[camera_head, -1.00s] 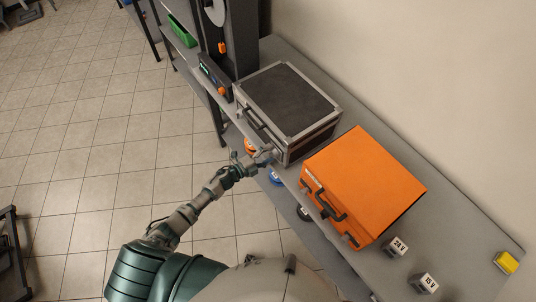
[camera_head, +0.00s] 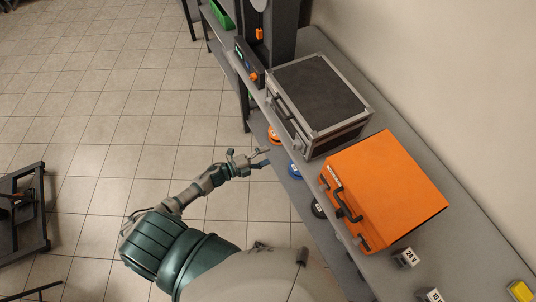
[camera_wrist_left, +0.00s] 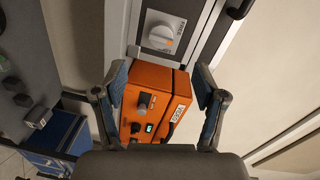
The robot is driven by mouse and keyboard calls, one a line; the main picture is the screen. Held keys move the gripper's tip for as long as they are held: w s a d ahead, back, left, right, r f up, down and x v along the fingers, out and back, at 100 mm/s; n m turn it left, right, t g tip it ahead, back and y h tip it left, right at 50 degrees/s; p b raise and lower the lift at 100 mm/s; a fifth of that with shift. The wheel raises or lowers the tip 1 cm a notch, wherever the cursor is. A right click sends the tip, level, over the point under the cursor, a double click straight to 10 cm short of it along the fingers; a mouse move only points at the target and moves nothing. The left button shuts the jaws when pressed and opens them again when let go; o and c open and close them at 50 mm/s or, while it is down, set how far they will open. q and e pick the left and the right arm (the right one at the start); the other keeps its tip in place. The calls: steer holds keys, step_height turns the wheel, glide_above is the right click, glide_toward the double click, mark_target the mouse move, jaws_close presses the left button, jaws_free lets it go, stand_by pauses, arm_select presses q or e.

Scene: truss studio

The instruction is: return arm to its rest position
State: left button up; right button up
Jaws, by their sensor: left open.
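My left gripper (camera_head: 262,157) is at the end of my green and grey arm, over the gap beside the shelf's front edge. Its two fingers are spread, with nothing between them. In the left wrist view the left gripper (camera_wrist_left: 160,72) shows its blue-padded fingers apart. Beyond them stands an orange box (camera_wrist_left: 150,105) with knobs and a small lit display; it appears apart from the fingers. My right gripper is in neither view.
A black case with metal edges (camera_head: 318,95) and an orange case (camera_head: 385,190) stand on the grey shelf (camera_head: 480,250). Small 24 V (camera_head: 405,258) and 15 V (camera_head: 430,295) blocks sit beyond. Orange and blue round items lie lower down. Tiled floor (camera_head: 90,120) at left is largely clear.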

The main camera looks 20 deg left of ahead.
arm_select(q)
steer(key=shift+f, duration=0.1)
stand_by(0.3)
steer(key=s+a+f+n+y, duration=0.2)
steer(key=a+f+n+y, duration=0.15)
steer(key=f, duration=0.45)
steer(key=s+a+f+n+y, duration=0.25)
steer(key=f+n, duration=0.25)
steer(key=f, duration=0.4)
steer(key=s+f+n+g+y, duration=0.45)
steer(key=s+f+n, duration=0.25)
steer(key=s+f, duration=0.8)
steer(key=s+d+f+n+g, duration=0.2)
steer(key=s+d+f+g, duration=0.1)
steer(key=s, duration=0.9)
steer(key=s+d+f+n+g, duration=0.3)
steer(key=s+f+g, duration=0.2)
steer(key=s, duration=0.7)
step_height(320, 180, down, 2)
steer(key=shift+f, duration=0.25)
